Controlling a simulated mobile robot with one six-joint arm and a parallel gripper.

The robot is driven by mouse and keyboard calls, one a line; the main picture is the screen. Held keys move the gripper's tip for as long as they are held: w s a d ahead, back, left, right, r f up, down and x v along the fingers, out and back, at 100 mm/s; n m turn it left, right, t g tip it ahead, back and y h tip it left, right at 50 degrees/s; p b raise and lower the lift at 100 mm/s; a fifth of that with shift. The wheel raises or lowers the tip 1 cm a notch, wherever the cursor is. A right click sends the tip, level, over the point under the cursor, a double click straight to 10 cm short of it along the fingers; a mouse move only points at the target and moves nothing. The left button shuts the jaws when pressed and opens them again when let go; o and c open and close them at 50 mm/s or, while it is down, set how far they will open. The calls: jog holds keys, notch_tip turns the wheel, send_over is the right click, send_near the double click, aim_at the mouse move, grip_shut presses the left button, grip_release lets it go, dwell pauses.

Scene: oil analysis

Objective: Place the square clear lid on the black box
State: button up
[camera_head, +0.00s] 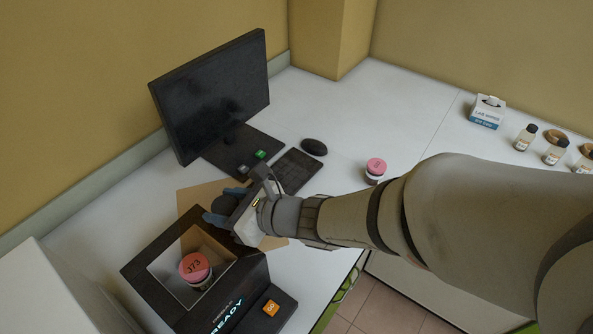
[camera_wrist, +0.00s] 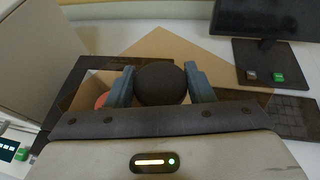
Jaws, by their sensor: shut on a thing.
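The black box (camera_head: 137,268) stands at the lower left in the head view with its square top opening uncovered. A jar with a pink cap marked J73 (camera_head: 195,267) stands inside. In the wrist view the box's black rim (camera_wrist: 72,82) shows at left. My gripper (camera_head: 228,205) is shut on a round black knob (camera_wrist: 160,84). A square tan-tinted, see-through sheet, seemingly the clear lid (camera_head: 192,198), extends around and below the knob, beyond the box's far right side. It also shows in the wrist view (camera_wrist: 190,48). Its height above the table is unclear.
A monitor (camera_head: 212,92), keyboard (camera_head: 297,170) and mouse (camera_head: 314,147) stand behind the gripper. Another pink-capped jar (camera_head: 375,170) is to the right. A wipes box (camera_head: 487,112) and several small bottles stand at far right. A pale housing (camera_head: 62,293) is left of the box.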

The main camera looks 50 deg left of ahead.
aim_at(187, 254)
jog(key=s+r, duration=0.1)
jog(key=s, duration=0.2)
jog(key=s+n+g+h, duration=0.1)
jog(key=s, duration=0.3)
jog(key=s+r+n+g+p, duration=0.1)
jog(key=s, duration=0.2)
jog(key=shift+s+d+r, duration=0.15)
jog(key=shift+d+r, duration=0.2)
jog(key=shift+s+f, duration=0.1)
jog(key=shift+f+b, duration=1.9)
jog(key=shift+f, duration=1.4)
jog(key=shift+f+b, duration=0.55)
jog(key=shift+b, duration=0.15)
jog(key=o, duration=1.5)
jog(key=shift+c, duration=0.2)
jog(key=shift+f+h, duration=0.1)
jog(key=shift+h, duration=0.2)
jog(key=shift+d, duration=0.15)
